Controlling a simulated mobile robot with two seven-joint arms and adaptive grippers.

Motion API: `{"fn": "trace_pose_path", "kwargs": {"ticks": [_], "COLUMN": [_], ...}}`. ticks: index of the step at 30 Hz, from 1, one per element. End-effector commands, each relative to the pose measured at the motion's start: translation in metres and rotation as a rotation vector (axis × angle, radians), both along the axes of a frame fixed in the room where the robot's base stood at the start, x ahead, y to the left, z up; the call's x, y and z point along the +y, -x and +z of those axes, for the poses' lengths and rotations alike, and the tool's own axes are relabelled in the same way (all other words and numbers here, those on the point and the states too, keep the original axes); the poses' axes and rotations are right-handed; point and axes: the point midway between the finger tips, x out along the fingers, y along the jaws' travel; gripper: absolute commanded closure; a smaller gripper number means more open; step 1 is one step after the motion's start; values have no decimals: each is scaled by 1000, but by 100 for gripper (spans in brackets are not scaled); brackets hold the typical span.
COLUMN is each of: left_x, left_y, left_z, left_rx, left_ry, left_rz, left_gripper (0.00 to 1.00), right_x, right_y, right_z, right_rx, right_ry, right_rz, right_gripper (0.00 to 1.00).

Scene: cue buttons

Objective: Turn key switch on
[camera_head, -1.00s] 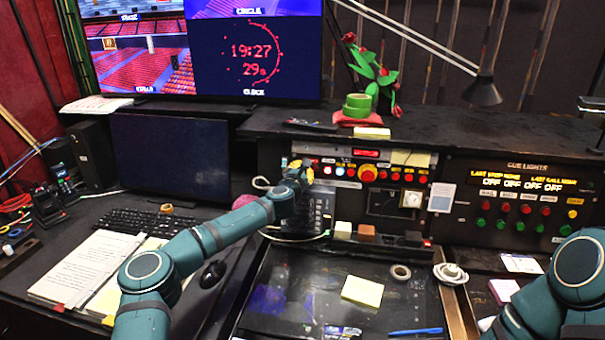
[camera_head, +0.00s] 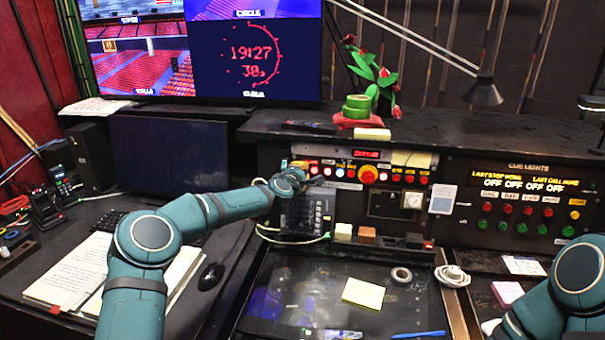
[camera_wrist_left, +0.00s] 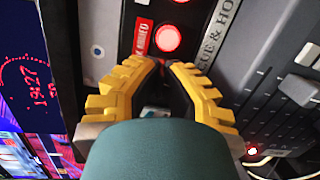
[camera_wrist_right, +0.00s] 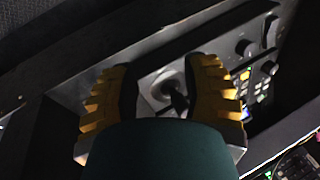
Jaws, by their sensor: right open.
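My left gripper (camera_head: 312,180) is at the upper left of the control panel with the lit red buttons, its fingers largely hidden by my wrist. In the left wrist view its yellow-backed fingers (camera_wrist_left: 165,64) converge almost to touching, just below a lit red button (camera_wrist_left: 168,38); nothing is clearly held between the tips. No key switch can be made out for certain. My right gripper (camera_wrist_right: 166,82) is open in the right wrist view. A pale round disc with a dark handle-like piece (camera_wrist_right: 172,92), possibly a key switch, shows between its fingers. The right gripper is outside the head view.
A large red button (camera_head: 368,174) stands out in the panel's button row. The cue-light panel (camera_head: 520,205) is to the right. A yellow note pad (camera_head: 363,293) and a tape roll (camera_head: 401,274) lie on the desk. A lamp (camera_head: 482,92) hangs above the shelf.

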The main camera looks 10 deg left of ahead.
Motion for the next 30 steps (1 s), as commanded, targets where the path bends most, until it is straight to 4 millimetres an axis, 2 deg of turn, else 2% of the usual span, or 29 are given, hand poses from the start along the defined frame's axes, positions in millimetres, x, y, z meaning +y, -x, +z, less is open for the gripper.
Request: {"fn": "trace_pose_path", "kwargs": {"ticks": [9,23,24,26,30], "left_x": [0,0,0,0,0], "left_y": [0,0,0,0,0], "left_z": [4,3,3,3,2], "left_rx": [-6,-5,-5,-4,-2], "left_ry": [-88,-98,-98,-99,-98], "left_rz": [-12,-13,-13,-13,-14], "left_gripper": [100,100,85,66,66], "right_x": [0,0,0,0,0], "right_y": [0,0,0,0,0], "right_z": [0,0,0,0,0], "right_rx": [1,0,0,0,0], "right_ry": [0,0,0,0,0], "right_rz": [0,0,0,0,0], "right_gripper": [53,53,53,53,53]}}
